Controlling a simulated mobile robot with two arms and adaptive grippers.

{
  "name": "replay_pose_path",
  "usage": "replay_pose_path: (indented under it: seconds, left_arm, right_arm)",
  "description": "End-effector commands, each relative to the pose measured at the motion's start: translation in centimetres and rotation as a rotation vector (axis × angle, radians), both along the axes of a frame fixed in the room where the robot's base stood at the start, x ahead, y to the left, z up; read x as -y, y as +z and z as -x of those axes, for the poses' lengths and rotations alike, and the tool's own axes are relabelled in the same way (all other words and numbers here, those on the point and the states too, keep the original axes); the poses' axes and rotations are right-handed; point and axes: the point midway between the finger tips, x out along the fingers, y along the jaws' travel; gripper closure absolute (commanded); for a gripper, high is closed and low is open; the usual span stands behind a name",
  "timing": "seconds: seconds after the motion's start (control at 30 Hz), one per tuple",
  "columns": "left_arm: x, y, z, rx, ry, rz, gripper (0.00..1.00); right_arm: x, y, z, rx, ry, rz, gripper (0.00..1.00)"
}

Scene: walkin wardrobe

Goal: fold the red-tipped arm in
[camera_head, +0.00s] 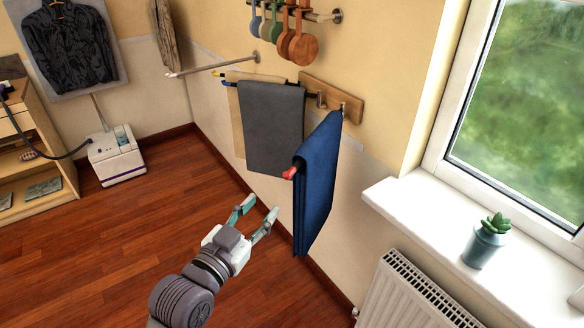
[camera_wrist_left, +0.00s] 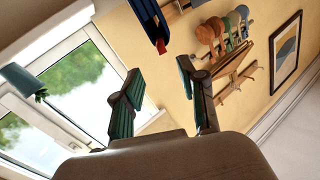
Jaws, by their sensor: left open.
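The red-tipped arm (camera_head: 290,173) sticks out from the wall rack, with a blue towel (camera_head: 318,190) draped over it; most of the arm is hidden under the towel. Its wooden wall mount (camera_head: 331,97) is behind it. Other arms of the rack carry a grey towel (camera_head: 270,128) and a beige one. My left gripper (camera_head: 259,208) is open and empty, below and left of the red tip and apart from it. In the left wrist view the red tip (camera_wrist_left: 161,46) shows at the top, beyond the open fingers (camera_wrist_left: 160,85). My right gripper is not in view.
A radiator (camera_head: 413,295) and a white window sill (camera_head: 450,230) with a potted plant (camera_head: 485,243) stand at the right. A rail with hanging paddle-like items (camera_head: 304,48) is above. A white steamer base (camera_head: 116,155) stands at the left. The wooden floor between is clear.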

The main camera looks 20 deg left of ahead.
Motion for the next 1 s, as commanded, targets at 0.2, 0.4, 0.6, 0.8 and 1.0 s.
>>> replay_pose_path:
  seconds: [0.2,0.4,0.6,0.8,1.0]
  left_arm:
    - [0.8,0.3,-4.1,0.002,-0.001,0.003,0.59]
    - [1.6,0.3,-8.3,0.002,0.0,0.002,0.59]
    - [2.2,0.2,-11.3,0.002,0.0,0.001,0.59]
    - [2.4,0.0,-12.6,0.001,0.0,0.002,0.59]
    - [2.4,0.0,-12.7,0.002,0.0,0.002,0.59]
  right_arm:
    - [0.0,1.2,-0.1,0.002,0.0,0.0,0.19]
    - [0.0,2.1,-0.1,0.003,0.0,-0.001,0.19]
    - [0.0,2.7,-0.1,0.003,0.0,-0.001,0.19]
    - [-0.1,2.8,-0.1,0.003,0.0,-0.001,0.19]
    - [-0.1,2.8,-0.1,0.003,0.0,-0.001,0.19]
